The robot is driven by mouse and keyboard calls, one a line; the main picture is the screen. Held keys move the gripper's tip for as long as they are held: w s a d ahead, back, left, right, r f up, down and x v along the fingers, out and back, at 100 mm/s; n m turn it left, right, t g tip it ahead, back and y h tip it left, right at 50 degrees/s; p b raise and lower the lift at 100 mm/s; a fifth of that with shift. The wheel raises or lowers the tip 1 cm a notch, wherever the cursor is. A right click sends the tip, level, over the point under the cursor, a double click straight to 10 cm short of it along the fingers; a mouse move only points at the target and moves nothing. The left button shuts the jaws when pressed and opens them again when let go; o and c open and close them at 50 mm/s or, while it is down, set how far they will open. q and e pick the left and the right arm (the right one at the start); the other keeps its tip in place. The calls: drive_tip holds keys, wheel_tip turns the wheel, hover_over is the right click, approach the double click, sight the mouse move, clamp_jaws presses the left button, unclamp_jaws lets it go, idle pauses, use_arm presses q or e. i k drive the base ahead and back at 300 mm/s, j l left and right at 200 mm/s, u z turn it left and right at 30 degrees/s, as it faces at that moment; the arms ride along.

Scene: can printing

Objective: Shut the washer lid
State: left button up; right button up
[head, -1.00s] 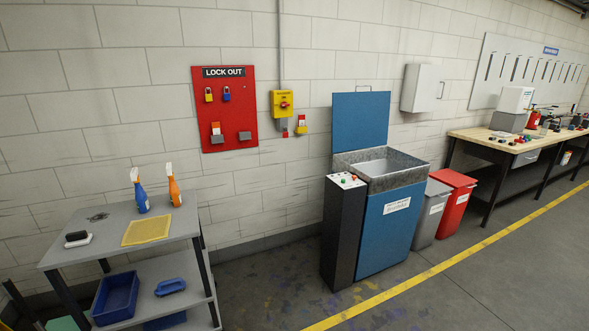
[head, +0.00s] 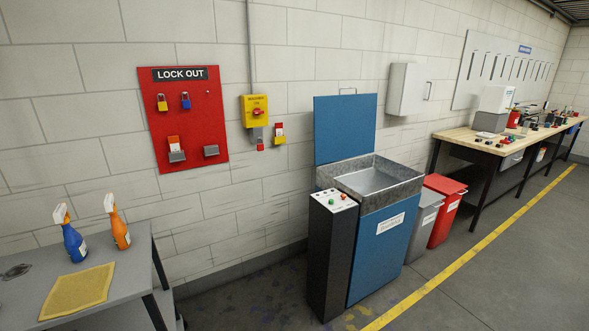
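The washer (head: 377,250) is a blue cabinet with a grey metal basin (head: 375,184) on top, standing against the wall right of the middle in the head view. Its blue lid (head: 345,128) stands upright and open at the back of the basin, with a thin handle (head: 348,91) at its top edge. The basin looks empty. A black control box (head: 333,255) with coloured buttons on top stands at the washer's left side. Neither of my grippers is in view.
A grey bench (head: 130,268) with two spray bottles and a yellow cloth stands at the lower left. Grey (head: 423,225) and red (head: 446,212) bins stand right of the washer, before a wooden workbench (head: 480,143). The floor right of the yellow line (head: 470,250) is clear.

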sight(344, 125)
drive_tip(key=i+z, duration=0.2)
drive_tip(key=i, duration=0.25)
drive_tip(key=i+j+z, duration=0.25)
drive_tip(key=i, duration=0.15)
drive_tip(key=i+j+z, duration=0.2)
drive_tip(key=i, duration=0.25)
